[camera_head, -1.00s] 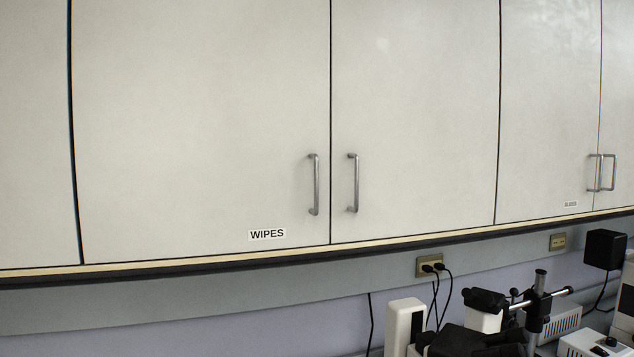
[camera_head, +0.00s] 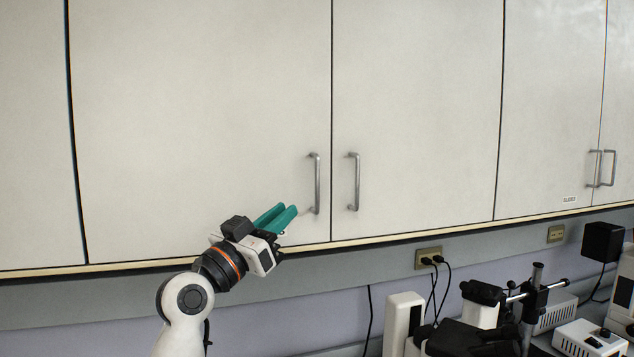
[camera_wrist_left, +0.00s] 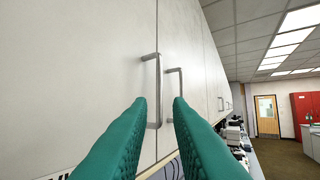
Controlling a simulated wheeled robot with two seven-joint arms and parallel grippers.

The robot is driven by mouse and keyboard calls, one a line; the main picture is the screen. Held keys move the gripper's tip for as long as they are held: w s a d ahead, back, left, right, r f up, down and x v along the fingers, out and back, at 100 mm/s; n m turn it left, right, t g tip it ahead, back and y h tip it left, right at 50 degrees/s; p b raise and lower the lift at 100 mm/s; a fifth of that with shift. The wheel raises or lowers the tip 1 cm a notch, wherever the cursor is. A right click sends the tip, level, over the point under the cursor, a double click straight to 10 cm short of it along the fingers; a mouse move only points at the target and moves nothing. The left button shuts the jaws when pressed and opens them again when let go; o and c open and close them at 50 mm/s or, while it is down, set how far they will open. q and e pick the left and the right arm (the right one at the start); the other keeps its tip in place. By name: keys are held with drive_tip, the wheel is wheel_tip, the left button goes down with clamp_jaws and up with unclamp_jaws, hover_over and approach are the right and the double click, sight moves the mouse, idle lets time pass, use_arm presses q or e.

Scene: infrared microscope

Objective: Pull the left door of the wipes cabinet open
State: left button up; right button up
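The wipes cabinet's left door (camera_head: 200,110) is a flat cream panel, shut flush with the right door (camera_head: 415,100). Its metal bar handle (camera_head: 316,183) stands upright near its lower right edge; it also shows in the left wrist view (camera_wrist_left: 158,90). My left gripper (camera_head: 287,212), with teal fingers, is just left of and near the handle's lower end, pointing toward it. In the left wrist view the fingers (camera_wrist_left: 158,103) are apart, with the handle seen beyond and between their tips, not gripped. The WIPES label is hidden behind my gripper in the head view. My right gripper is not in view.
The right door's handle (camera_head: 353,182) stands close beside the left one. Below the cabinet are a wall outlet (camera_head: 428,258) with plugged cords and a microscope (camera_head: 480,315). Free air lies in front of the doors.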

sight(316, 186)
use_arm(q)
drive_tip(key=p+x, duration=0.4)
drive_tip(key=x, duration=0.5)
drive_tip(key=shift+w+d+r, duration=0.15)
drive_tip(key=shift+w+d, duration=0.05)
drive_tip(key=shift+d, duration=0.05)
drive_tip(key=shift+w+d+r+p, duration=0.1)
drive_tip(key=shift+w+d+p, duration=0.25)
drive_tip(key=shift+w, duration=0.3)
drive_tip(key=shift+d, duration=0.1)
clamp_jaws()
